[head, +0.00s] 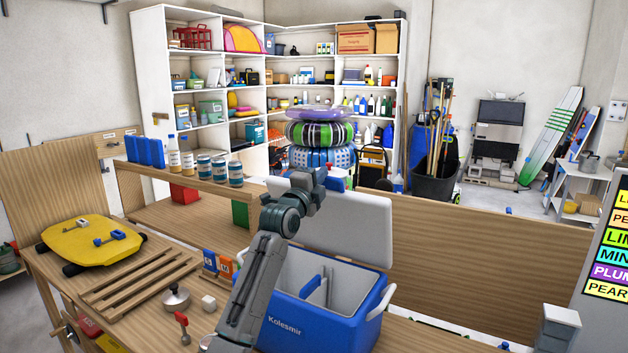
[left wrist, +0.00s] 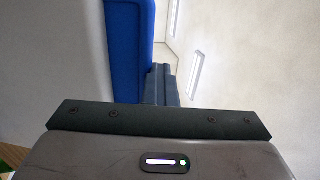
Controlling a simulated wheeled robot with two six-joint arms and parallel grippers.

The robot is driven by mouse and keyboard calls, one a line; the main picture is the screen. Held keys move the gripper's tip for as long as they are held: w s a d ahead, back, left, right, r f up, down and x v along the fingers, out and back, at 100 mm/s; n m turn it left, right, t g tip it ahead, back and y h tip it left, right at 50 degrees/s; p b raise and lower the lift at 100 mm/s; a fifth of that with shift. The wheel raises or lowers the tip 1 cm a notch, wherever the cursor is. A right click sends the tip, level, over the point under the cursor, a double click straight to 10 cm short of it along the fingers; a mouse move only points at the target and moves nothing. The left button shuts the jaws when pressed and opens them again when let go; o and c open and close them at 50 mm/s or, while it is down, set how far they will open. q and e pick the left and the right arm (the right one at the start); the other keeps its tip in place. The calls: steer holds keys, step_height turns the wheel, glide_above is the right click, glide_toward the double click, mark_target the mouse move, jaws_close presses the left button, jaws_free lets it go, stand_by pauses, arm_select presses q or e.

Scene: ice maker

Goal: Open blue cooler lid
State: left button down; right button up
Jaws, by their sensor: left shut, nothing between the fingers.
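The blue cooler (head: 318,312), marked "Kolesmir", stands on the wooden bench with its top open. Its pale inside and a divider show. The lid (head: 352,222) stands up at the back, leaning rearward, its pale inner face toward me. My left arm reaches over the cooler, and the left gripper (head: 316,181) is at the lid's upper left edge, its fingertips hard to make out there. In the left wrist view the shut, empty fingers (left wrist: 163,85) are beside the lid's blue edge (left wrist: 129,48). I cannot tell whether they touch it. My right gripper is out of view.
A wooden slatted rack (head: 125,285), a yellow board (head: 78,243) and a small metal pot (head: 175,299) lie left of the cooler. Jars (head: 204,167) stand on a raised ledge. A wooden panel (head: 470,255) runs behind the cooler on the right.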

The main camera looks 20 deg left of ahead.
arm_select(q)
steer(key=shift+w+d+g, duration=0.1)
steer(key=shift+w+g, duration=0.3)
steer(key=shift+w, duration=0.4)
steer(key=shift+f, duration=0.1)
steer(key=shift+s, duration=0.1)
stand_by(0.7)
